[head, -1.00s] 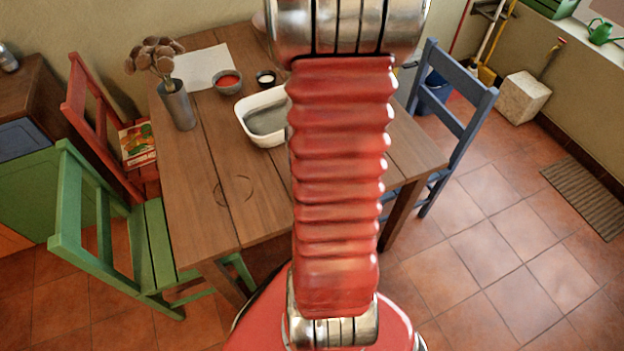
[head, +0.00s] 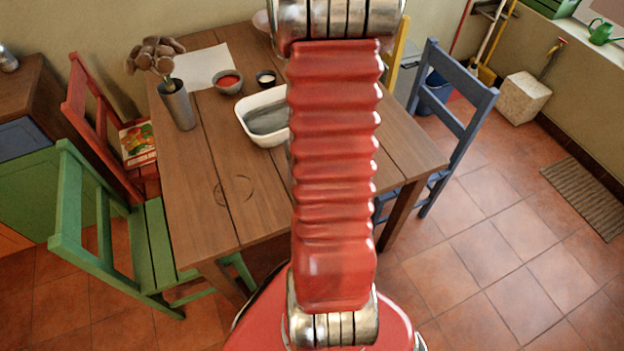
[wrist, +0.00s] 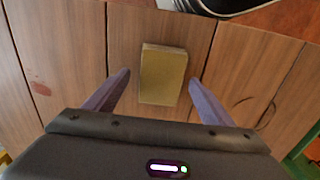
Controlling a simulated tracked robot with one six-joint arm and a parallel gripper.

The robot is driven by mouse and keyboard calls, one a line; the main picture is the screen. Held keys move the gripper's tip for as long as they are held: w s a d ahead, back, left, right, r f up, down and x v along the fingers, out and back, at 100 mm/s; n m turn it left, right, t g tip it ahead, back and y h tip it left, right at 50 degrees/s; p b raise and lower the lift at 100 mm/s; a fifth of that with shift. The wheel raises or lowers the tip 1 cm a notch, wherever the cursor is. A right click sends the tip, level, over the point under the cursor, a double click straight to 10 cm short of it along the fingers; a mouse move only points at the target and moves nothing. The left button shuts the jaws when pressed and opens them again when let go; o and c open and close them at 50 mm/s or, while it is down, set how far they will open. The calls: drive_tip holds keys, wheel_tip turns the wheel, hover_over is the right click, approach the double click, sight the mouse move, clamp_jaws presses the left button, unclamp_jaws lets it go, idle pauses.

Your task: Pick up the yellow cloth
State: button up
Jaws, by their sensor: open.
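The yellow cloth (wrist: 163,73) shows in the wrist view as a flat, block-like, dull yellow shape, seemingly folded, on the wooden table (wrist: 75,60). My gripper (wrist: 158,78) is open, its two purple-grey fingers apart, one to each side of the cloth in the picture. A gap shows between each finger and the cloth. I cannot tell how high the fingertips are above the table. In the head view my red arm hides the cloth and my gripper.
On the table (head: 190,220) in the head view are a white basin (head: 252,128), a bowl with red contents (head: 228,82), a small dark cup (head: 265,78), a paper sheet (head: 205,66) and a vase (head: 177,105). Green (head: 100,220), red (head: 90,110) and blue (head: 455,110) chairs stand around it.

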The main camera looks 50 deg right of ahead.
drive_tip(key=shift+c, duration=0.4)
drive_tip(key=c, duration=1.2)
drive_tip(key=shift+o, duration=0.2)
drive_tip(key=shift+r, duration=0.15)
wheel_tip(320, 180, up, 10)
